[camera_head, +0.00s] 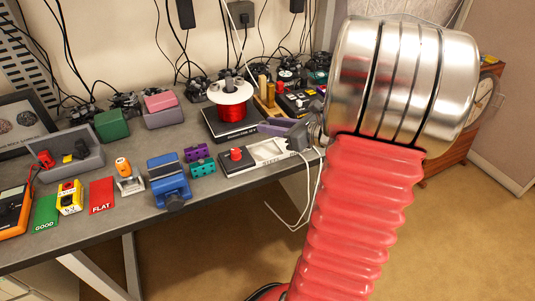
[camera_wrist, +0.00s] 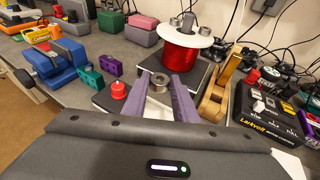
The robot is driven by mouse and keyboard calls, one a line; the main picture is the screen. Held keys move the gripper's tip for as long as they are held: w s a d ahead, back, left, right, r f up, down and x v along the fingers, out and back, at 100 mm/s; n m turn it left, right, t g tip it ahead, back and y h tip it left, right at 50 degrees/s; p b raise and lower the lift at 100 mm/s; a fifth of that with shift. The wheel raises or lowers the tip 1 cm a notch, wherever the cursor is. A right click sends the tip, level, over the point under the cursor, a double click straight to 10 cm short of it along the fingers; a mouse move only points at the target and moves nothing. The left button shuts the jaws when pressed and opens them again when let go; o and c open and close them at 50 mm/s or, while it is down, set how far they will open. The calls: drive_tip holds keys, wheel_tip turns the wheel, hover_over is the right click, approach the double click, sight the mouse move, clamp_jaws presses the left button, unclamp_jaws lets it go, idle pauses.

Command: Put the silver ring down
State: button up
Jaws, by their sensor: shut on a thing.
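The silver ring (camera_wrist: 159,82) is held between the purple fingertips of my gripper (camera_wrist: 159,85) in the wrist view. Its hole faces up toward the camera. In the head view my gripper (camera_head: 272,127) reaches in from the right over the bench, and the ring cannot be made out there. The black scale-like box (camera_head: 228,127) is just beyond the ring. I cannot tell the ring's height above the surfaces.
A red wire spool (camera_head: 230,115) stands on the black box. Wooden pegs and a black control box (camera_wrist: 268,115) stand to the right. A blue vise (camera_head: 168,180) and teal and purple blocks (camera_head: 201,168) lie left. Bare grey bench (camera_head: 218,189) shows along the front edge.

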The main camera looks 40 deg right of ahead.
hover_over(272, 156)
drive_tip(key=shift+w+a+f, duration=0.1)
drive_tip(key=shift+a+f, duration=0.05)
drive_tip(key=shift+f, duration=2.75)
drive_tip(key=shift+f, duration=2.1)
drive_tip(key=o, duration=1.1)
drive_tip(key=shift+c, duration=0.2)
